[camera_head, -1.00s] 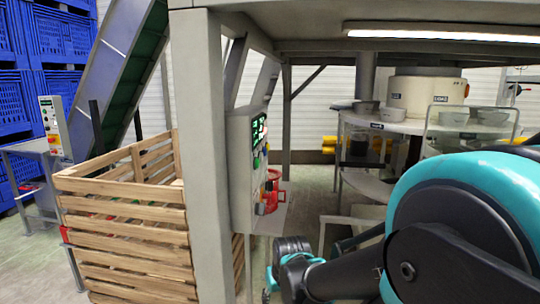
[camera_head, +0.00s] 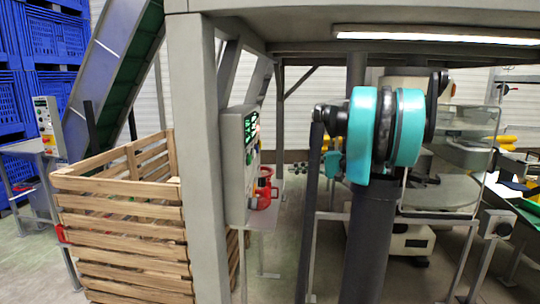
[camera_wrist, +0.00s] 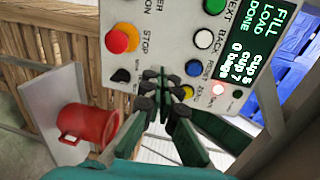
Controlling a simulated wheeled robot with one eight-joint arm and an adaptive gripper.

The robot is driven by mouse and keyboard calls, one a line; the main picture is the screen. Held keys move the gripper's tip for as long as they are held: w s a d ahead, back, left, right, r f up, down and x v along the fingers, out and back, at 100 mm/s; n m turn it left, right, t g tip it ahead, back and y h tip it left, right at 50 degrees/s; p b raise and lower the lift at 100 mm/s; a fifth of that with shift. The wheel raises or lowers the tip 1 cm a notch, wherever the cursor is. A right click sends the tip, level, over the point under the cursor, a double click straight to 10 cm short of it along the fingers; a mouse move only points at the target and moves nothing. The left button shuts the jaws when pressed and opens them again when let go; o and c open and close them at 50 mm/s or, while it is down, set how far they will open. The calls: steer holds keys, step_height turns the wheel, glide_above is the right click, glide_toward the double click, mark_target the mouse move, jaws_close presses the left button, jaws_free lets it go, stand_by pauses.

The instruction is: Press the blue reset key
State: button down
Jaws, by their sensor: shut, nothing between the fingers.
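The blue reset key (camera_wrist: 193,68) sits on a light control panel (camera_wrist: 165,50) in the wrist view, under the label RESET. My gripper (camera_wrist: 161,82) is shut and empty, with its dark fingertips pointing at the panel. In the picture, the tips lie just left of and slightly below the blue key. I cannot tell whether they touch the panel. In the head view the panel (camera_head: 238,165) stands beside a grey post, seen nearly edge-on, and its keys are too small to tell apart.
A white key (camera_wrist: 203,38), a yellow key (camera_wrist: 188,90) and a red stop button (camera_wrist: 117,40) share the panel. A lit display (camera_wrist: 258,45) is at its right. A red jug (camera_wrist: 88,127) stands on a shelf beside it. A wooden crate (camera_head: 120,225) stands left of the post.

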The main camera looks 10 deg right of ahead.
mark_target(257, 149)
steer(key=w+d+r+y, duration=0.1)
steer(key=d+r, duration=0.3)
steer(key=shift+d+t+y, duration=0.15)
steer(key=shift+t+y, duration=0.15)
steer(key=shift+r, duration=0.1)
steer(key=x, duration=1.4)
